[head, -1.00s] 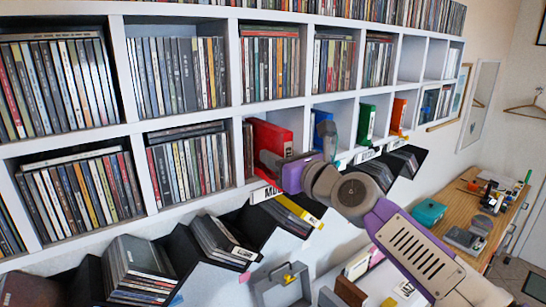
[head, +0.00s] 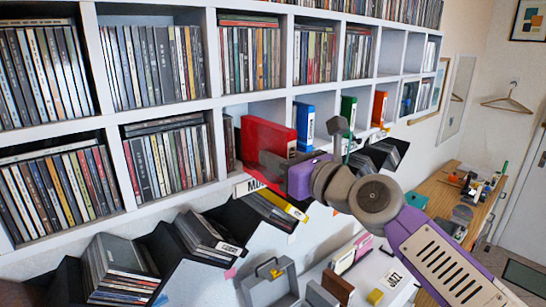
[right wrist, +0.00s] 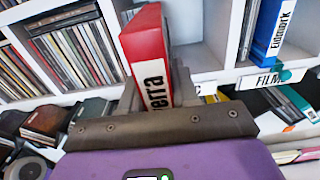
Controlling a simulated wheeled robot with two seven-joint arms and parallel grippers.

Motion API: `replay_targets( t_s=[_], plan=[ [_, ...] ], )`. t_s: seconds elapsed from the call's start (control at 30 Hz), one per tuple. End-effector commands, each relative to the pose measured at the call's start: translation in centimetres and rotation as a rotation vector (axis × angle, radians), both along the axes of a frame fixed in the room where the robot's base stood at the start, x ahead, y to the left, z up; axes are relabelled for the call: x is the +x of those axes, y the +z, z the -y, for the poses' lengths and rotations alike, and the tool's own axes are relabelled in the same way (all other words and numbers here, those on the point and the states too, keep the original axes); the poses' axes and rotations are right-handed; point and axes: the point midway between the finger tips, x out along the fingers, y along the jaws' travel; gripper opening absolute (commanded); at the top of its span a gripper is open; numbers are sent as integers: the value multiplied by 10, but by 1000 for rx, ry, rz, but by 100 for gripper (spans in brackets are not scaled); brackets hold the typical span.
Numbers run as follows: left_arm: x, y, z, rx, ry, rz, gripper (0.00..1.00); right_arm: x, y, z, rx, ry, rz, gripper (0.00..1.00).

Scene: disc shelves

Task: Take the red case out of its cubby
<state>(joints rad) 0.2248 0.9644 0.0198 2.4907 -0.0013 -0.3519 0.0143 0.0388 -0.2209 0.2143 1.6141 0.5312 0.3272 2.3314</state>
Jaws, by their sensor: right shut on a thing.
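The red case (head: 265,137) is upright at the front of its cubby in the lower shelf row and sticks out past the shelf's front edge. My right gripper (head: 275,166) is shut on its near lower part. In the right wrist view the red case (right wrist: 143,42) stands slightly tilted between the fingers (right wrist: 155,95), its white label facing me. How much of the case is still inside the cubby is hard to tell. My left gripper is not in view.
A blue case (head: 304,124), a green case (head: 347,110) and an orange case (head: 380,107) stand in the cubbies to the right. Sloped black racks of discs (head: 125,270) lie below. A grey box (head: 270,285) and a wooden desk (head: 440,190) are lower right.

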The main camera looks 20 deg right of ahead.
Motion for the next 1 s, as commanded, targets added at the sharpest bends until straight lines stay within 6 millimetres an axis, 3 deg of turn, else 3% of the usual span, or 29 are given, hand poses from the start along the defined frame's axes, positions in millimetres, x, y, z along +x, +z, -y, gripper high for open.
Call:
replay_targets(
  t_s=[1.0],
  plan=[
    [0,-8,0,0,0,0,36,-58,1,22,1,-3,2,0]
  ],
)
